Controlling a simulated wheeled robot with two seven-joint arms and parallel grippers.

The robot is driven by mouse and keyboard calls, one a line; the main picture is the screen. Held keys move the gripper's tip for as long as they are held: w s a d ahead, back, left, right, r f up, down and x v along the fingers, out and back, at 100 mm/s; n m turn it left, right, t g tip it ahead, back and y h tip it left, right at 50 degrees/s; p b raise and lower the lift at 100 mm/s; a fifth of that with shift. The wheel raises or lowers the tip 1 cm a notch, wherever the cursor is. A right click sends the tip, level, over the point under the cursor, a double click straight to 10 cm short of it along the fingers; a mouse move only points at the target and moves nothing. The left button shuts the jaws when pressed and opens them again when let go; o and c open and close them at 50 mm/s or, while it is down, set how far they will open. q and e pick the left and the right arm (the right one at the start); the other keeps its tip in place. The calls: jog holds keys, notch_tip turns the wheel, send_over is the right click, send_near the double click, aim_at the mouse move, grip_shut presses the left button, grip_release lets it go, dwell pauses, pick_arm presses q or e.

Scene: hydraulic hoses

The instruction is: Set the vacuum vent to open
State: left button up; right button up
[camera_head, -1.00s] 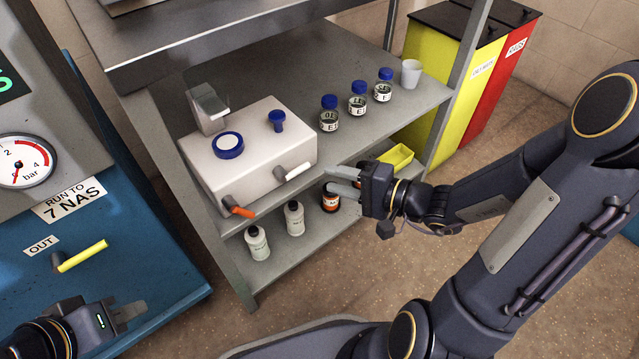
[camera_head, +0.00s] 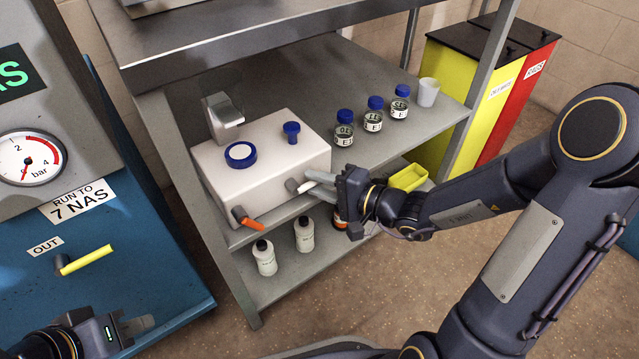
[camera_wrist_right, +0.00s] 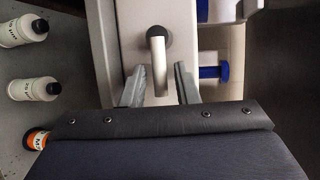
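A white box (camera_head: 262,172) stands on the rack's middle shelf. Its front face has an orange-handled lever (camera_head: 250,222) at the left and a white-handled lever (camera_head: 298,186) at the right. I see no label telling which is the vacuum vent. My right gripper (camera_head: 318,184) is at the white lever. In the right wrist view that lever (camera_wrist_right: 159,64) lies between the open fingers of the right gripper (camera_wrist_right: 158,80), with gaps on both sides. My left gripper (camera_head: 142,324) is at the lower left, away from the box; its finger opening is unclear.
Several blue-capped jars (camera_head: 372,116) and a white cup (camera_head: 428,92) stand right of the box. Bottles (camera_head: 265,257) and a yellow tray (camera_head: 408,177) are on the lower shelf. A blue cabinet (camera_head: 140,265) with a yellow lever (camera_head: 86,260) is at the left. Bins (camera_head: 465,100) stand behind right.

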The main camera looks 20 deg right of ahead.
aim_at(312, 203)
grip_shut()
jog(key=shift+f, duration=0.15)
jog(key=shift+f+m+y+b, duration=0.35)
jog(key=shift+m+b, duration=0.25)
jog(key=shift+b, duration=0.25)
jog(key=shift+f+m+y+b, duration=0.25)
jog(key=shift+f+m+b, duration=0.15)
jog(key=shift+m, duration=0.2)
jog(key=shift+s+a+f+m+t+y, duration=0.1)
jog(key=shift+a+f+m+t+y, duration=0.4)
jog(key=shift+m, duration=1)
jog(key=shift+s+a+f+m+t+h, duration=0.2)
jog(key=shift+m+t, duration=0.55)
jog(key=shift+m, duration=0.75)
jog(key=shift+s+a+f+m+t+y, duration=0.1)
jog(key=shift+a+f+m+t+y, duration=0.3)
jog(key=shift+m, duration=1.1)
jog(key=shift+d+f+t, duration=0.1)
jog(key=shift+d+t, duration=0.05)
jog(key=shift+t, duration=0.1)
